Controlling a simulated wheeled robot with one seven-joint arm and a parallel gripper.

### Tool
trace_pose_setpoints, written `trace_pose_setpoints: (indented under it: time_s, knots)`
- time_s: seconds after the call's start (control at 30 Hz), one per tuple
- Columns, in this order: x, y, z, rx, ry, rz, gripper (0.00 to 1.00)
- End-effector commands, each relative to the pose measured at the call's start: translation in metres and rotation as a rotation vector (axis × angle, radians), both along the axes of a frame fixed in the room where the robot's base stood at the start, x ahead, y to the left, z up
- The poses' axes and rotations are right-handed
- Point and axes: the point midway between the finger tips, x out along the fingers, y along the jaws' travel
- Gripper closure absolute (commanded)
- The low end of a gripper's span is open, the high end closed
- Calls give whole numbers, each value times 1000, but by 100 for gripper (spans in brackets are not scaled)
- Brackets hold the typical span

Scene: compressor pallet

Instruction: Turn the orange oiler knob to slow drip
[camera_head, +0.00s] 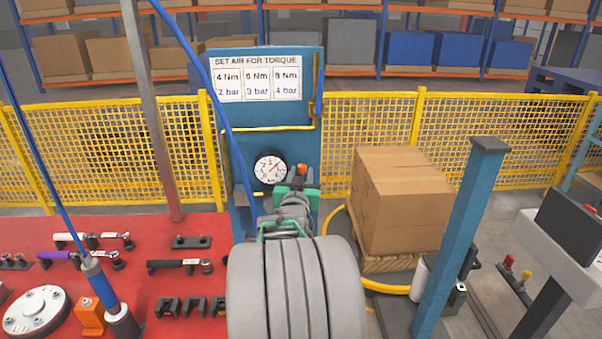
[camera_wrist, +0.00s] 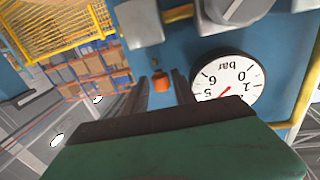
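The small orange oiler knob (camera_head: 302,169) shows on the blue panel, just right of the round gauge (camera_head: 270,167). In the wrist view, which is upside down, the orange knob (camera_wrist: 161,83) appears in the gap between the tips of my two dark fingers. My gripper (camera_wrist: 160,88) is open, with space visible on both sides of the knob. I cannot tell whether the tips are level with the knob or short of it. In the head view my arm hides most of my gripper (camera_head: 300,187). The gauge (camera_wrist: 228,80) is beside the fingers.
The blue panel (camera_head: 285,118) carries a torque sign (camera_head: 256,79) and yellow pipes. A red table (camera_head: 140,220) with tools is at left. A cardboard box (camera_head: 400,200) and a blue post (camera_head: 457,240) stand at right. A yellow fence (camera_head: 480,140) runs behind.

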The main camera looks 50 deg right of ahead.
Motion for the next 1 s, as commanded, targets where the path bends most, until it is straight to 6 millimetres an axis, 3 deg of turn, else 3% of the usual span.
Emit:
trace_pose_setpoints:
  time_s: [0.1,0.5,1.0]
  knots:
    - [0,0,0,0,0,0,68]
    - [0,1,0,1,1,1,100]
    - [-2,-1,-1,1,-2,26,100]
